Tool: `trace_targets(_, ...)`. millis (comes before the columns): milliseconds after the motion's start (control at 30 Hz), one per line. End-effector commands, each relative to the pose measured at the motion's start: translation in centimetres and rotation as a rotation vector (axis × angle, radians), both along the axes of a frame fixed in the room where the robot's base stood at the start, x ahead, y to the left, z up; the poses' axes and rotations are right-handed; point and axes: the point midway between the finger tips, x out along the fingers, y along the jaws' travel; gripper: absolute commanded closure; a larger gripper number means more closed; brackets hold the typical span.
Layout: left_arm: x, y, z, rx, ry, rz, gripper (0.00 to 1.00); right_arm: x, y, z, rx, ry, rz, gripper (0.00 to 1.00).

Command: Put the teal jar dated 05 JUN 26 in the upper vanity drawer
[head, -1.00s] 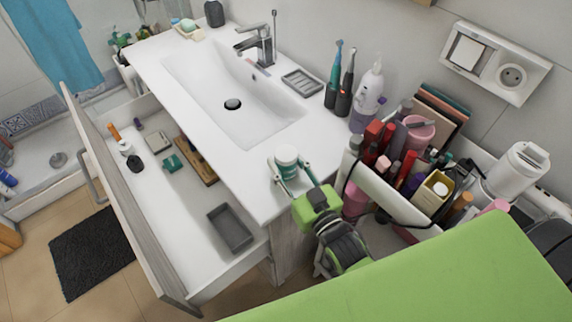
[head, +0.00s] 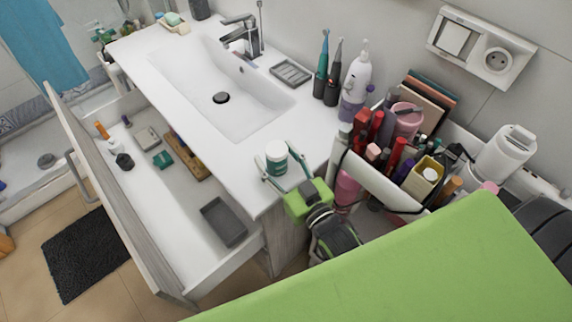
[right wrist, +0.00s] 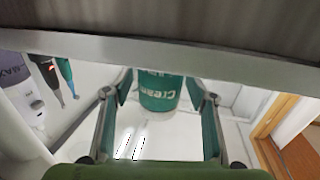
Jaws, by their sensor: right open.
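The jar (head: 277,158) has a white lid and a teal label, and it appears to stand upright near the front right corner of the white vanity top. The right wrist view shows its teal side with the word "Cream" upside down (right wrist: 157,92); no date is readable. My right gripper (head: 281,160) is open, with one finger on each side of the jar. A gap shows between jar and fingers in the right wrist view (right wrist: 158,84). The upper vanity drawer (head: 238,262) is pulled out, left of and below the top. My left gripper is not in view.
The drawer holds a grey tray (head: 224,222), a wooden block (head: 190,157) and several small items, with bare floor between them. A crowded cosmetics organizer (head: 373,183) stands right of my gripper. A lotion bottle (head: 356,82) and toothbrushes (head: 322,70) stand behind.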

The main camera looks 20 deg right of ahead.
Motion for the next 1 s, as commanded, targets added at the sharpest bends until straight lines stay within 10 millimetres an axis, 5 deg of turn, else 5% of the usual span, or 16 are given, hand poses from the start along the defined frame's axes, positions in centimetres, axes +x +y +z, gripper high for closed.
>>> trace_targets(600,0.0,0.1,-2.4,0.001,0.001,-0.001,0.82,-10.6,-1.6,-0.3,-0.002,0.004,0.0,0.48)
trace_targets(1000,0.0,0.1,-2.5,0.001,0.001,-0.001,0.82,-11.8,-1.8,-0.1,-0.001,0.001,0.0,0.48)
